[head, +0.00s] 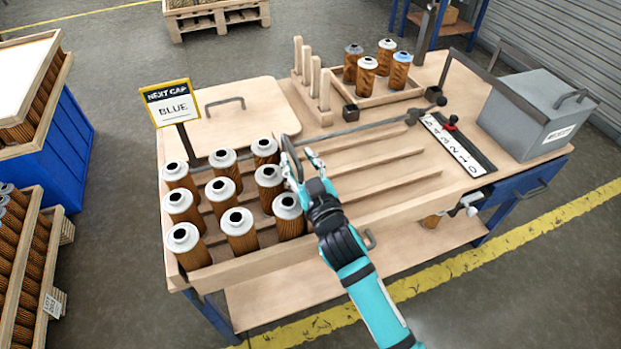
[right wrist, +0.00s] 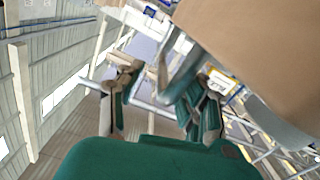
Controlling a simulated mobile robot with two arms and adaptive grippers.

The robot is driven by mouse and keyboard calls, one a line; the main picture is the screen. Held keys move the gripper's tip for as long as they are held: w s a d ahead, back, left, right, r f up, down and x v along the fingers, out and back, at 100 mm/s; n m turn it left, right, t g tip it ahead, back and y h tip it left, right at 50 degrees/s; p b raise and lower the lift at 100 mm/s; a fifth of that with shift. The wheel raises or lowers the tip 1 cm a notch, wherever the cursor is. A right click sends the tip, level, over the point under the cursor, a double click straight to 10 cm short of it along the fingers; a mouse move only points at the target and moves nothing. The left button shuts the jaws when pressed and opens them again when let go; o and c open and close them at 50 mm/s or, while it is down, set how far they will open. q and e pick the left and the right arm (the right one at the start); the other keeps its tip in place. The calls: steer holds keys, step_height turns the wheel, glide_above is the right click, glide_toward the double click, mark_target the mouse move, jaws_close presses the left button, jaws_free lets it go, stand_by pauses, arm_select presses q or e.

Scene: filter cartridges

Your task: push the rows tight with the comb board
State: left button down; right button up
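Several brown pleated cartridges with white ring caps, such as the front-left one (head: 187,246), stand upright in three rows at the left end of the slatted rack (head: 395,205). Small gaps show between some of them. My right gripper (head: 302,154) is just right of the cartridges, over the rack. Its fingers are apart and nothing shows held; they also show apart in the right wrist view (right wrist: 160,105). My left gripper is out of view.
A sign reading BLUE (head: 173,107) stands at the back left. A wooden tray (head: 385,96) holds several capped cartridges. A numbered strip (head: 457,146) and a grey box (head: 538,112) are at the right. The lanes right of my gripper are empty. A thin rod crosses behind the rack.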

steer(key=v, duration=0.9)
steer(key=shift+s+d+r, duration=0.2)
steer(key=shift+s+r, duration=0.05)
